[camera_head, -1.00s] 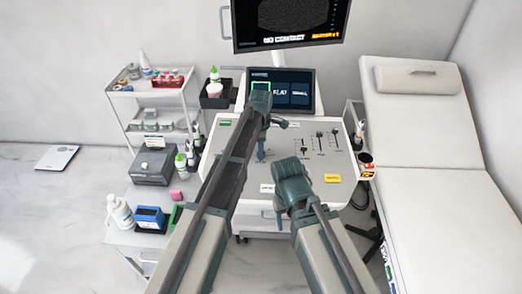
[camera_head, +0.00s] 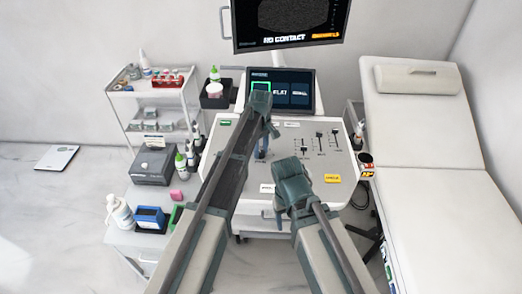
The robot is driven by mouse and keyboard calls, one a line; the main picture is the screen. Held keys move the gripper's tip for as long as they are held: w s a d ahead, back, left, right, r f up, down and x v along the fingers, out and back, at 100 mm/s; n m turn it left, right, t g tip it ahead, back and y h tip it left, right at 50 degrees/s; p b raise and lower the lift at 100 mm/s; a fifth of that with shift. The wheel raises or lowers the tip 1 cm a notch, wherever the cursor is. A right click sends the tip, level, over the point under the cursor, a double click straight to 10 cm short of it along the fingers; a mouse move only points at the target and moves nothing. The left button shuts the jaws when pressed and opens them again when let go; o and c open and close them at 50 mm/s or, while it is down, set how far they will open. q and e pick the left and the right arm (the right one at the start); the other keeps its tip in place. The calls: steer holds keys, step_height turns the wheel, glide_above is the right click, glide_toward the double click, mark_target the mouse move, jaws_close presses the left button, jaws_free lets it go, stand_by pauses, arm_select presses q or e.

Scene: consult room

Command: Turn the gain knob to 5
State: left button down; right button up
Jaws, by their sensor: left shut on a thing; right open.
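The ultrasound console panel (camera_head: 330,165) is a pale sloped surface with sliders and small labels. My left gripper (camera_head: 264,142) reaches over the upper left part of this panel, its fingers pointing down at it. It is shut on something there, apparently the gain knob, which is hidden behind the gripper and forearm. The knob's pointer and scale cannot be read. My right gripper (camera_head: 290,190) is open and empty over the lower front part of the panel, apart from the left one.
A small touchscreen (camera_head: 290,92) stands behind the panel, with a large monitor (camera_head: 288,20) above reading NO CONTACT. Several sliders (camera_head: 319,142) are to the right of my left gripper. A white couch (camera_head: 425,130) stands right; a side cart (camera_head: 135,238) with bottles is left.

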arm_select(q)
steer(key=m, duration=2.2)
steer(key=shift+m, duration=0.3)
stand_by(0.4)
steer(key=shift+c, duration=2.2)
jaws_free()
steer(key=shift+r, duration=0.15)
